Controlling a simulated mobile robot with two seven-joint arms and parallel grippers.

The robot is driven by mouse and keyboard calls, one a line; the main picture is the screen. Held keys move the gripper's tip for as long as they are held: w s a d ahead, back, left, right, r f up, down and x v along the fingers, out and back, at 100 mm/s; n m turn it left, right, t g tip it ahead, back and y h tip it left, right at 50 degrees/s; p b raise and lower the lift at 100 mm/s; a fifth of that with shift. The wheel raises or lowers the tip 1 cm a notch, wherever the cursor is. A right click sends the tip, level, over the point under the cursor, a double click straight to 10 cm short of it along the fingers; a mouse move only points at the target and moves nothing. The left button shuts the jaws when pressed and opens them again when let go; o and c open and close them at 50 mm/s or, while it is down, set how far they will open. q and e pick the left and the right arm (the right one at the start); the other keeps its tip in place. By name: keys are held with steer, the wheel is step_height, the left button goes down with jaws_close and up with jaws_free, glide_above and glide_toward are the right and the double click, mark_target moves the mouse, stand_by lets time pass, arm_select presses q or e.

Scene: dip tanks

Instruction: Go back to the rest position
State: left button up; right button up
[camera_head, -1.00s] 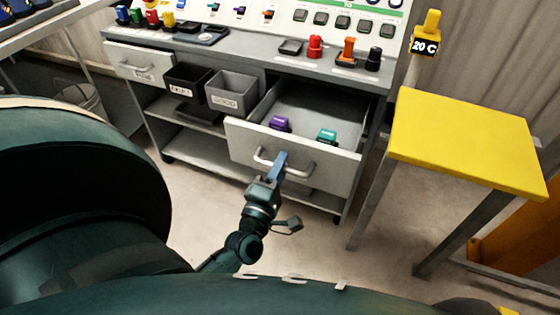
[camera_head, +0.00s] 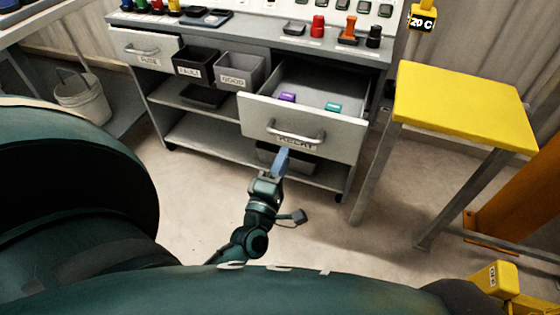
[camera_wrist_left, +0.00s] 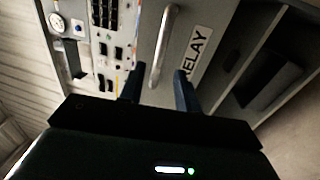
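My left gripper (camera_head: 282,160) is in front of the pulled-out drawer (camera_head: 340,141), below its handle (camera_head: 297,136) in the head view. In the left wrist view the two dark fingers (camera_wrist_left: 158,82) stand apart with nothing between them. The silver handle (camera_wrist_left: 163,48) and the RELAY label (camera_wrist_left: 194,55) lie beyond the fingertips, clear of them. The drawer is open and holds a purple block (camera_head: 287,97) and a teal block (camera_head: 333,106). My right gripper is not in view.
A FAULT bin (camera_head: 196,68) and a GOOD bin (camera_head: 238,75) stand on the grey bench, left of the drawer. A yellow-topped table (camera_head: 465,108) stands to the right. A white bucket (camera_head: 82,100) is at the left. The floor in front of the bench is clear.

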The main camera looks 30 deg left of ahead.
arm_select(q)
steer(key=shift+w, duration=0.1)
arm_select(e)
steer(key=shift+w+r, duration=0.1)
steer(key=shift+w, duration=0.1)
